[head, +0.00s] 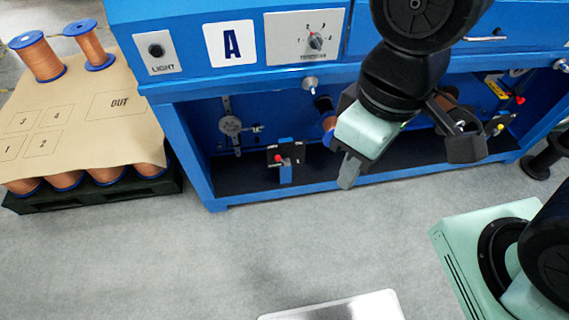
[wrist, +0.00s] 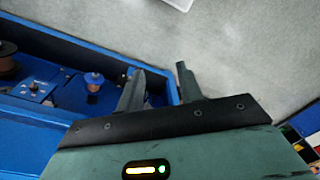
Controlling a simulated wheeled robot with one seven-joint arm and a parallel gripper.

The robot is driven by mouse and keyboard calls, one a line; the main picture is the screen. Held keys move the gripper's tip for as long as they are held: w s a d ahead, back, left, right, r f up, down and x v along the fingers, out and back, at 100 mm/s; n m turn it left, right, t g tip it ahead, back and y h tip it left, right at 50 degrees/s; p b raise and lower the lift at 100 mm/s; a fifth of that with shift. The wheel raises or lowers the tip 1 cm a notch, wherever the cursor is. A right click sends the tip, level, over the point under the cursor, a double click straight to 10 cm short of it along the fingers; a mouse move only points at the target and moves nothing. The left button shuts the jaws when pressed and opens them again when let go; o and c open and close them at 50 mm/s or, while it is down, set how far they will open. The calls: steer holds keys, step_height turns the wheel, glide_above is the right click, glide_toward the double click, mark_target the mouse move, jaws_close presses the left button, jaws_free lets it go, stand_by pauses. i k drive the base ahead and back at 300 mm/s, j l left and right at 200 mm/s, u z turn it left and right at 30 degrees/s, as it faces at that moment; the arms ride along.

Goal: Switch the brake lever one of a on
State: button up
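The blue machine (head: 150,92) carries a panel marked A (head: 230,43). Under it, in the open bay, a small lever with a red knob (head: 279,159) sits on a black plate and blue post. Other small knobs, red (head: 520,100) and yellow (head: 498,130), show at the bay's right. No label shows which is brake lever one. My gripper (head: 349,172) hangs in front of the bay, right of the red-knobbed lever and apart from it. In the wrist view my gripper (wrist: 160,76) has its two fingers apart with nothing between them.
A rotary switch (head: 316,41) and a LIGHT button (head: 156,50) are on the upper front. A pallet of copper spools with a cardboard sheet (head: 75,115) stands at the left. A blue spool (wrist: 94,79) shows inside the bay.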

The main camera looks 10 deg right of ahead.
mark_target(286, 161)
steer(key=i+j, duration=0.15)
steer(key=j, duration=0.2)
steer(key=i+j, duration=0.15)
steer(key=j, duration=0.2)
steer(key=i+j, duration=0.15)
steer(key=j, duration=0.2)
steer(key=i+j, duration=0.1)
steer(key=j, duration=0.25)
steer(key=i+j, duration=0.15)
steer(key=j, duration=0.2)
steer(key=z, duration=0.05)
